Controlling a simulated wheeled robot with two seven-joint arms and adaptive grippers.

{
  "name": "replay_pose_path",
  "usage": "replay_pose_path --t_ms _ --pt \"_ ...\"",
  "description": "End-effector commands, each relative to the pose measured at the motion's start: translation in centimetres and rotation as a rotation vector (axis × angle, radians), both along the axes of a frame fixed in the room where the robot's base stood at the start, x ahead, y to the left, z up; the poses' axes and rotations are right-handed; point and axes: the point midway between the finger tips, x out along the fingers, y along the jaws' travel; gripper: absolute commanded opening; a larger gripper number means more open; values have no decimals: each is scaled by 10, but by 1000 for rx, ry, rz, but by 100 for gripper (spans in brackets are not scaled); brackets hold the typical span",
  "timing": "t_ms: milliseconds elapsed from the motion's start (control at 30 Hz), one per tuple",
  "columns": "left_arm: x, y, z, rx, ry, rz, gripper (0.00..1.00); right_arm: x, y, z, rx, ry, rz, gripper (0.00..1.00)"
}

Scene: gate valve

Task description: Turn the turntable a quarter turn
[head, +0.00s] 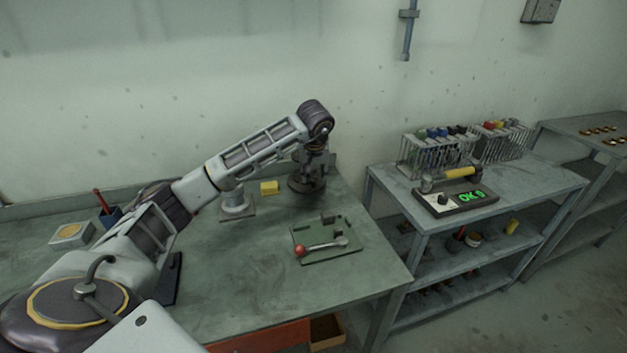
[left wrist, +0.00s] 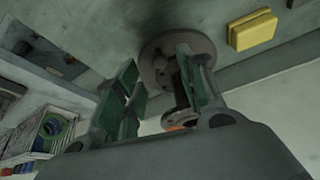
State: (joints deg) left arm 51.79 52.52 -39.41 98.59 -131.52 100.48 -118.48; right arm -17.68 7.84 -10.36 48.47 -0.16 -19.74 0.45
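A dark round turntable (head: 306,184) stands at the back right of the green bench, near the wall. In the left wrist view its round flange (left wrist: 180,48) shows beyond my fingers, with a darker upright part and a spot of orange-red near the right finger. My left gripper (head: 313,163) is right over the turntable in the head view, partly covering it. In the left wrist view my left gripper (left wrist: 158,70) has its green-padded fingers apart. I cannot tell whether a finger touches the turntable. My right gripper is not in view.
A yellow block (head: 269,187) and a grey cylinder on a plate (head: 237,207) stand left of the turntable. A green plate with a red-knobbed lever (head: 322,246) lies in front. A shelf (head: 390,190) at right bears racks and a device with a green display (head: 456,202).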

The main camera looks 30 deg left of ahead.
Motion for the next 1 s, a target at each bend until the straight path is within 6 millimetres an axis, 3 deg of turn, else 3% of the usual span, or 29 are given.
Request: replay_pose_path --t_ms 300,733,1000 --pt "10 7 -31 -1 3 0 40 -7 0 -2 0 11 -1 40" --pt "12 9 -37 0 2 -1 40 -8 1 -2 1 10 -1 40" --pt "12 9 -37 0 2 -1 7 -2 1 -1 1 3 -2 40"
